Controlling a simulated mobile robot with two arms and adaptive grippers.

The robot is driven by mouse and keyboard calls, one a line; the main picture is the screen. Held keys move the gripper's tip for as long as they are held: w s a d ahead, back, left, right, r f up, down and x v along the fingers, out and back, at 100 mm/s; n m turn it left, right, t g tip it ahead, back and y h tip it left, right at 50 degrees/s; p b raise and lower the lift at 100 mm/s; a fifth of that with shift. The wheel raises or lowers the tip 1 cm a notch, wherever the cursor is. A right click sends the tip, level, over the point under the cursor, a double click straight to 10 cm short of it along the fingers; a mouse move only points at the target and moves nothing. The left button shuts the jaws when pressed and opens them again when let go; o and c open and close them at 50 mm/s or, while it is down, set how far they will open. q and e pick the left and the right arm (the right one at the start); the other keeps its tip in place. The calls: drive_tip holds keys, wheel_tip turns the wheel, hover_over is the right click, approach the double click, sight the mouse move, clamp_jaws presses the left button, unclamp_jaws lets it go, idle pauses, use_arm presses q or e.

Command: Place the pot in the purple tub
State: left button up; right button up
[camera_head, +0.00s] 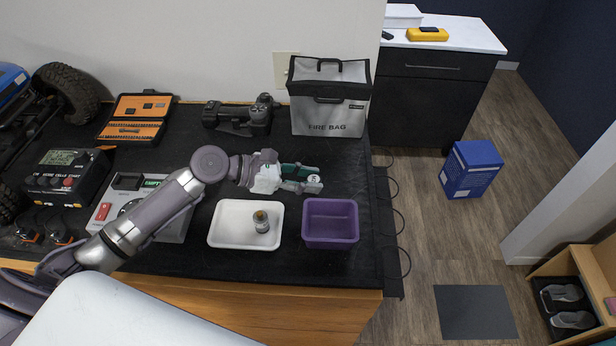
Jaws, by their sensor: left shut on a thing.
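My left gripper (309,179) is above the black worktop, behind the purple tub. It is shut on a small pale round thing (314,180) with a dark mark, mostly hidden between the fingertips. I cannot tell whether this is the pot. The purple tub (331,241) stands on the worktop near its right front, open and empty. A white tray (225,243) is just left of it. A small grey cylinder with a brownish top (261,222) stands upright in the tray. My right gripper is not in view.
A fire bag (330,115) stands at the back, with a dark device (238,117) beside it. An orange case (135,118), a charger (66,178) and a grey box with a red switch (104,211) are on the left. The worktop's right edge is close to the tub.

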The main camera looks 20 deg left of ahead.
use_arm(q)
drive_tip(key=o, duration=1)
drive_tip(key=shift+f, duration=0.1)
drive_tip(key=shift+o, duration=0.2)
